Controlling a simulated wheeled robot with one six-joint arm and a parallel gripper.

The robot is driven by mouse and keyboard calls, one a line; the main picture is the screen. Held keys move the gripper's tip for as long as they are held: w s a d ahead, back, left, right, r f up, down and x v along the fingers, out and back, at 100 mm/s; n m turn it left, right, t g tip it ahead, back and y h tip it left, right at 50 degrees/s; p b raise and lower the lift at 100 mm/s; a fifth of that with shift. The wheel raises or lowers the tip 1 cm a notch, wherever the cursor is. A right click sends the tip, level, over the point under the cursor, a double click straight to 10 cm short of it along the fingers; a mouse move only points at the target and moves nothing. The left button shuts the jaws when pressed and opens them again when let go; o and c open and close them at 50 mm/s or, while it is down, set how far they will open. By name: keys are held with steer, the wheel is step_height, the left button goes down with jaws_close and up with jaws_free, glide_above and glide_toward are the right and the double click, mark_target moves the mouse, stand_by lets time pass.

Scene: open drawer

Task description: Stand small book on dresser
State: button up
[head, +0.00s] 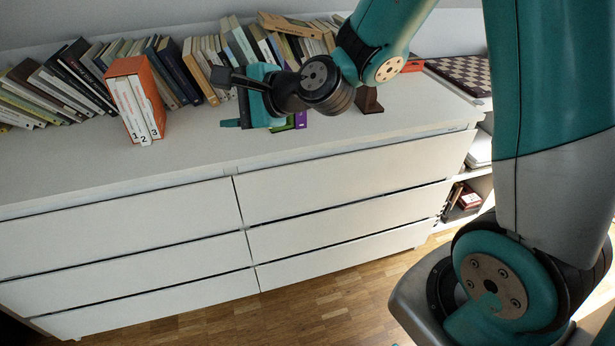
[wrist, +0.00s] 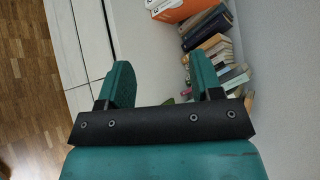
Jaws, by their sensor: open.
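My gripper (head: 250,102) hangs over the dresser top in the head view, pointing left. Its two teal fingers (wrist: 158,70) are spread apart in the wrist view, with only the white surface between them. The white dresser (head: 190,168) has a bare strip along its front. A green item (head: 285,126) and a purple item (head: 301,119) show just behind and below my gripper, mostly hidden by it. I cannot tell which thing is the small book.
Leaning books (head: 75,70) line the wall. An orange slipcase (head: 155,90) with white volumes stands left of my gripper; it also shows in the wrist view (wrist: 178,10). A brown wooden block (head: 369,99) and a chessboard (head: 462,72) are to the right. The front left top is clear.

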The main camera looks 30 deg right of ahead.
steer(key=s+a+n+g, duration=0.5)
steer(key=s+n+g, duration=0.1)
steer(key=s+n, duration=0.45)
steer(key=s+d+n+g+h, duration=0.2)
steer(key=s+n, duration=0.4)
steer(key=s, duration=0.1)
steer(key=s+d+r+n+g+h, duration=0.1)
steer(key=s+d+n+g+h, duration=0.1)
steer(key=s+n, duration=0.5)
steer(key=shift+s+d+g, duration=0.15)
steer(key=shift+s+g, duration=0.45)
steer(key=shift+g, duration=0.2)
